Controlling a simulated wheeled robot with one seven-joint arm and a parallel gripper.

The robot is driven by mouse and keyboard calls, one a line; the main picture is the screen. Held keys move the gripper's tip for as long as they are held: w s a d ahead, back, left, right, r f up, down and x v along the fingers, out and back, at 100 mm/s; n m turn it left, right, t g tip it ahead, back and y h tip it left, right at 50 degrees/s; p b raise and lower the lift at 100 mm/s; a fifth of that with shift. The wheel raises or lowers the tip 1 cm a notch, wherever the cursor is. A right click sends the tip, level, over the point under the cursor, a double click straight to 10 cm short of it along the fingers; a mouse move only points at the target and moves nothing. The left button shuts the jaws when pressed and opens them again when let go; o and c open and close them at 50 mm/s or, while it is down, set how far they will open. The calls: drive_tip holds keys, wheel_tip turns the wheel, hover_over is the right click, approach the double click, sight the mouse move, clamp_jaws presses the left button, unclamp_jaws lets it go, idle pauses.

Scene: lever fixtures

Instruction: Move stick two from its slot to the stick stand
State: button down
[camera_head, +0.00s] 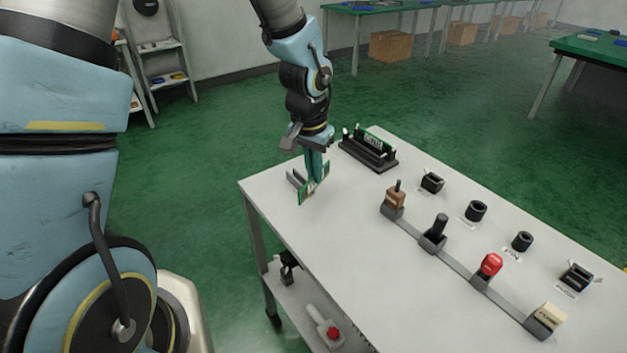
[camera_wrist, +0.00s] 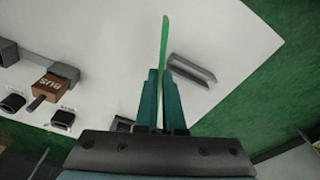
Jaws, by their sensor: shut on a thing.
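My gripper (camera_head: 314,172) is shut on a green stick (camera_head: 304,193), a thin circuit board, above the table's left end. In the wrist view the stick (camera_wrist: 164,38) shows edge-on between my fingertips (camera_wrist: 161,78). A grey channel-like holder (camera_head: 293,178), likely the stick stand, lies just beside the held stick; it also shows in the wrist view (camera_wrist: 192,69), apart from the stick there. A black slot base (camera_head: 367,156) stands behind my gripper to the right. Another green stick (camera_head: 373,139) stands upright in it. I cannot tell whether the held stick touches the table.
A strip across the white table (camera_head: 345,220) carries a brown block (camera_head: 395,200), a black lever (camera_head: 436,232), a red knob (camera_head: 490,264) and a cream block (camera_head: 546,318). Several black fixtures (camera_head: 476,211) stand behind it. The table's near left surface is clear.

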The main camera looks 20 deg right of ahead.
sight(313, 182)
drive_tip(key=shift+f, duration=1.5)
drive_tip(key=shift+f, duration=0.3)
drive_tip(key=c, duration=1)
unclamp_jaws()
drive_tip(key=shift+w+r, duration=0.15)
